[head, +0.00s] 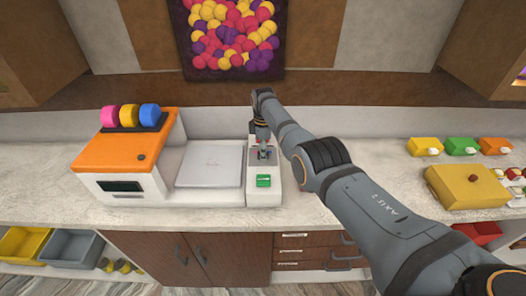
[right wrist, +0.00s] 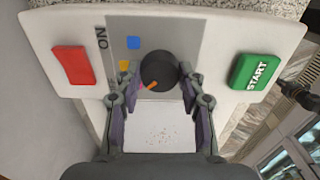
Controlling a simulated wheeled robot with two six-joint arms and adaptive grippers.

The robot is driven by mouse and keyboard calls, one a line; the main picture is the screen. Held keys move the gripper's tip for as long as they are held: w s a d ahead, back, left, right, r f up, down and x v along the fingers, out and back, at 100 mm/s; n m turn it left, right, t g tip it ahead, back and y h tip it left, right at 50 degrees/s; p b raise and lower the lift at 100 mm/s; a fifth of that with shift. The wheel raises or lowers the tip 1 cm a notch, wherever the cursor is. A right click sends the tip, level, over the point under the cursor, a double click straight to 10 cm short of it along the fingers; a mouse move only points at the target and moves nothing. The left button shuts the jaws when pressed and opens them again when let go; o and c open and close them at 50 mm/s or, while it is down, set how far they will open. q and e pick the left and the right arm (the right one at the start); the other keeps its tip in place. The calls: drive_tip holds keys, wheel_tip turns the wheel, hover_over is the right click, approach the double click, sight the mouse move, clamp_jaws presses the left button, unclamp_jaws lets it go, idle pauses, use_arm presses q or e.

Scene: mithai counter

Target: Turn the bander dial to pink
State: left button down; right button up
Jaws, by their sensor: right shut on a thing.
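The bander (head: 125,155) is a white machine with an orange top on the counter, with pink, yellow and blue rolls on it. Its control panel (head: 265,197) is at its right end. In the right wrist view the black round dial (right wrist: 158,68) has an orange pointer line aimed to the lower left. A blue mark (right wrist: 133,43) and a yellow-orange mark (right wrist: 124,65) lie left of the dial; a pink mark is mostly hidden by the finger, if there. My right gripper (right wrist: 159,82) is shut on the dial, one finger each side. My left gripper is out of view.
A red button (right wrist: 73,65) and a green START button (right wrist: 256,72) flank the dial. A grey plate (head: 210,166) lies left of the panel. Yellow, green and orange boxes and a larger yellow box (head: 468,186) stand at the right.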

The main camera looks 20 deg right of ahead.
drive_tip(key=o, duration=1.2)
drive_tip(key=shift+r, duration=0.25)
wheel_tip(320, 180, up, 12)
drive_tip(key=shift+f, duration=0.25)
